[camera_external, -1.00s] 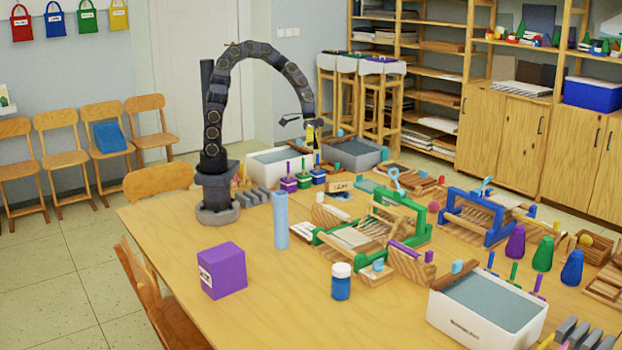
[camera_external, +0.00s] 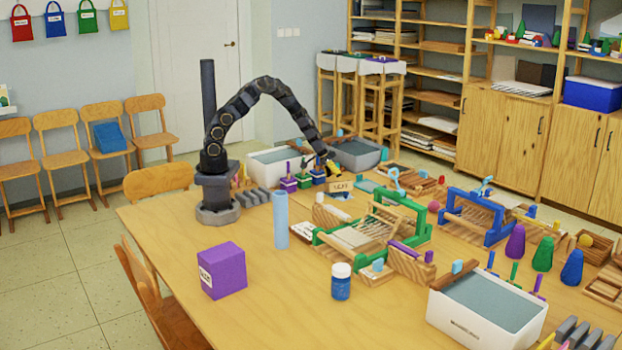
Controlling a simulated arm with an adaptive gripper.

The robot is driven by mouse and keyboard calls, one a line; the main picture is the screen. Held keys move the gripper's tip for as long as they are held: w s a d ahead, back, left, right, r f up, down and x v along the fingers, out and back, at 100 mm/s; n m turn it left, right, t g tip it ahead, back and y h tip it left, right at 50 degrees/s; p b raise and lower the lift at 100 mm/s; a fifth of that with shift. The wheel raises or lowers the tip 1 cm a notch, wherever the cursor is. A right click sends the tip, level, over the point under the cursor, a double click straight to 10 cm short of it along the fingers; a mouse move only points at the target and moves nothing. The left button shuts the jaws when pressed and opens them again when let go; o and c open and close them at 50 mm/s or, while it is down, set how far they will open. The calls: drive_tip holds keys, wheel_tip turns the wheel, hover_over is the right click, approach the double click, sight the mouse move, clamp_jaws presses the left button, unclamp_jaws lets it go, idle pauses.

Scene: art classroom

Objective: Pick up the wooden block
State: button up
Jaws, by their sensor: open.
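A small light wooden block (camera_external: 341,186) with dark lettering on its front lies on the table beyond the green loom. My gripper (camera_external: 333,169), dark with a yellow part, is low just above and slightly left of this block. Its jaws are open; the fingers are small in this view, and I cannot tell whether they touch the block. Other wooden pieces lie around, one of them a rounded light wooden piece (camera_external: 325,216) left of the loom.
A green loom (camera_external: 418,232) and a blue loom (camera_external: 497,232) stand to the right. The front left tabletop is mostly clear around a purple box (camera_external: 222,270).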

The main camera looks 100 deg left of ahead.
sight(338, 186)
drive_tip(key=shift+x, duration=1.85)
drive_tip(key=shift+f, duration=0.3)
drive_tip(key=c, duration=1)
